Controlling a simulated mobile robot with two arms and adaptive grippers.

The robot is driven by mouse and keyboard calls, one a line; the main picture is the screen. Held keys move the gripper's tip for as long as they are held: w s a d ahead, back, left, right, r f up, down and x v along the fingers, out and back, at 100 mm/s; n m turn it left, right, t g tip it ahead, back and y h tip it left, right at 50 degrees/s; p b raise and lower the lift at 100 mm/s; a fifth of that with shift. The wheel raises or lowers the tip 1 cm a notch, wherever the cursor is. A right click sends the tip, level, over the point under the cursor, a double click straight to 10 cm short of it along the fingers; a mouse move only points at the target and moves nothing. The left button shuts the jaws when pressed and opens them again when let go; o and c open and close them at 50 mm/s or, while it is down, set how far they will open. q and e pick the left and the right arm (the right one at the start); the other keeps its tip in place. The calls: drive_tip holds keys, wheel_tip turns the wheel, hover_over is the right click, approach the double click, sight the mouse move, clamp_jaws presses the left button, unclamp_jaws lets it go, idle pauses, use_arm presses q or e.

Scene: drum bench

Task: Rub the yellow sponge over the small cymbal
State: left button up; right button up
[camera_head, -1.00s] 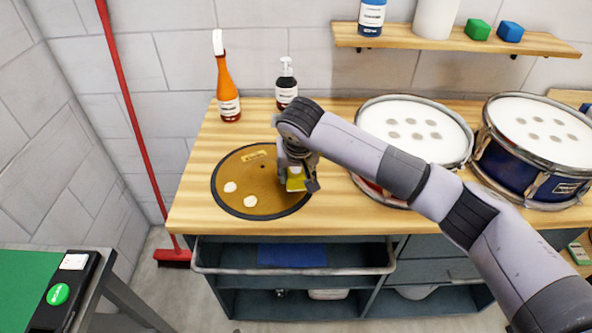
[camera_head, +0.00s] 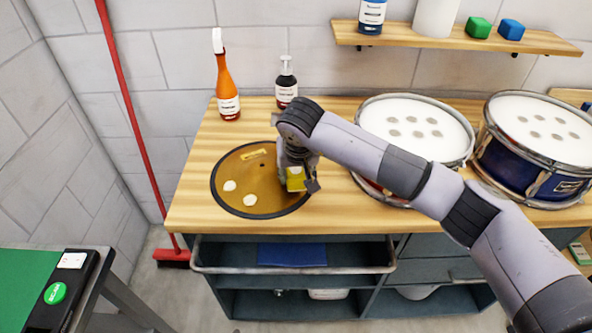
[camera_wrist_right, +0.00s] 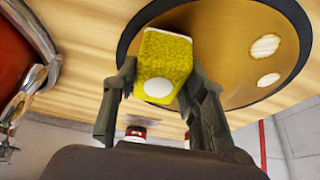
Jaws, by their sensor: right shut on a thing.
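The small cymbal (camera_head: 237,192) is a bronze disc with a dark rim, lying on the left part of the wooden bench. Two pale round spots show on its near left side, and a yellow label lies near its far edge. My right gripper (camera_head: 297,182) is over the cymbal's right edge, shut on the yellow sponge (camera_head: 296,172). In the right wrist view the sponge (camera_wrist_right: 168,58) sits between both fingers, with a white round mark on it. The cymbal (camera_wrist_right: 215,45) is right by the sponge there; I cannot tell whether they touch. My left gripper is not in view.
A red drum (camera_head: 413,130) and a blue drum (camera_head: 540,150) stand to the right on the bench. An orange spray bottle (camera_head: 227,85) and a dark pump bottle (camera_head: 286,85) stand behind the cymbal. A shelf (camera_head: 450,38) hangs above. A red broom (camera_head: 135,130) leans at left.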

drive_tip(key=shift+f+b, duration=0.6)
drive_tip(key=shift+b, duration=0.15)
idle(1.2)
drive_tip(key=shift+w+d+f+b, duration=0.1)
drive_tip(key=shift+w+d+b, duration=0.15)
drive_tip(key=shift+w+b, duration=0.5)
drive_tip(key=shift+w+d+b, duration=0.25)
drive_tip(key=shift+w+b, duration=0.15)
drive_tip(key=shift+w, duration=0.8)
drive_tip(key=shift+s, duration=0.15)
drive_tip(key=shift+s+a, duration=0.25)
drive_tip(key=shift+s, duration=0.7)
drive_tip(key=shift+s+a, duration=0.25)
drive_tip(key=shift+s, duration=0.65)
drive_tip(key=shift+w, duration=0.1)
